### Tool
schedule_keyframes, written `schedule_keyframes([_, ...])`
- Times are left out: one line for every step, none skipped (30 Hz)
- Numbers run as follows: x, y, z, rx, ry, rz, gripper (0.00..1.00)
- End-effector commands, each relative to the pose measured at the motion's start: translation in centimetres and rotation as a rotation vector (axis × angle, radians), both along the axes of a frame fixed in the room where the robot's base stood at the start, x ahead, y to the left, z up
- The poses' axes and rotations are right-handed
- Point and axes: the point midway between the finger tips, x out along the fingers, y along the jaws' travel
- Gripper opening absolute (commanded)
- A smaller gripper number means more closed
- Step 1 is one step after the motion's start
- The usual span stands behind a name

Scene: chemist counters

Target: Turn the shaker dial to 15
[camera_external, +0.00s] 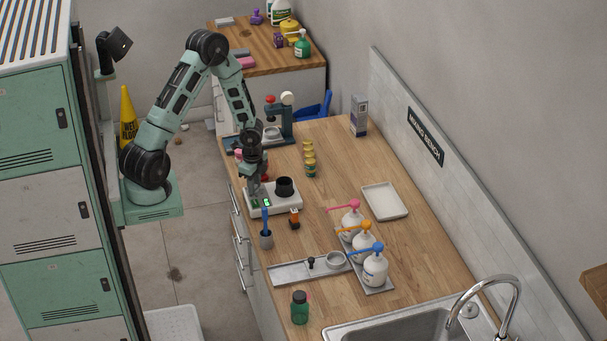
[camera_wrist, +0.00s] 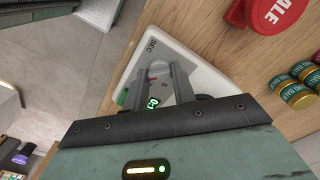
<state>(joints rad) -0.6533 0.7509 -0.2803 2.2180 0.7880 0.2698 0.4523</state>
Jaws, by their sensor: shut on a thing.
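The shaker (camera_external: 287,205) is a white unit with a black round cup holder on top, near the left edge of the wooden counter. It also shows in the wrist view (camera_wrist: 203,75). Its small green display (camera_wrist: 153,103) is lit, but I cannot read the number surely. My gripper (camera_external: 254,193) is lowered onto the shaker's left part. In the wrist view my gripper (camera_wrist: 163,75) is shut on the dial (camera_wrist: 158,69), of which only a pale bit with some red shows between the fingers.
A grey cup with a blue item (camera_external: 266,239) and a small orange-and-black object (camera_external: 294,218) stand in front of the shaker. Several stacked yellow-green tins (camera_external: 309,160) are behind it. Pump bottles (camera_external: 375,269) stand to the right. A white tray (camera_external: 384,200) lies right of the shaker.

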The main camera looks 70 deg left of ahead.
Motion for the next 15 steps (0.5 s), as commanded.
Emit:
schedule_keyframes([-0.01,-0.04,0.01,0.001,0.001,0.019,0.03])
schedule_keyframes([-0.01,-0.04,0.01,0.001,0.001,0.036,0.03])
schedule_keyframes([-0.01,-0.01,0.02,0.001,0.001,0.064,0.03])
schedule_keyframes([-0.01,0.01,0.02,0.001,0.001,0.082,0.03])
schedule_keyframes([0.0,0.0,0.03,0.001,0.001,0.097,0.03])
schedule_keyframes([0.02,-0.01,0.05,0.001,-0.001,0.107,0.03])
schedule_keyframes([0.02,-0.01,0.05,0.0,0.0,0.11,0.03])
schedule_keyframes([0.01,0.0,0.06,0.0,0.0,0.109,0.03])
schedule_keyframes([0.01,0.0,0.06,0.0,0.0,0.109,0.03])
schedule_keyframes([0.02,0.01,0.06,0.0,0.0,0.109,0.03])
schedule_keyframes([0.02,0.01,0.06,0.0,0.0,0.108,0.03])
schedule_keyframes([0.02,0.01,0.07,0.0,0.0,0.108,0.03])
schedule_keyframes([0.02,0.01,0.07,0.0,0.0,0.108,0.29])
schedule_keyframes([0.03,0.01,0.07,0.0,0.0,0.108,0.37])
schedule_keyframes([0.03,0.01,0.07,0.001,-0.001,0.108,0.48])
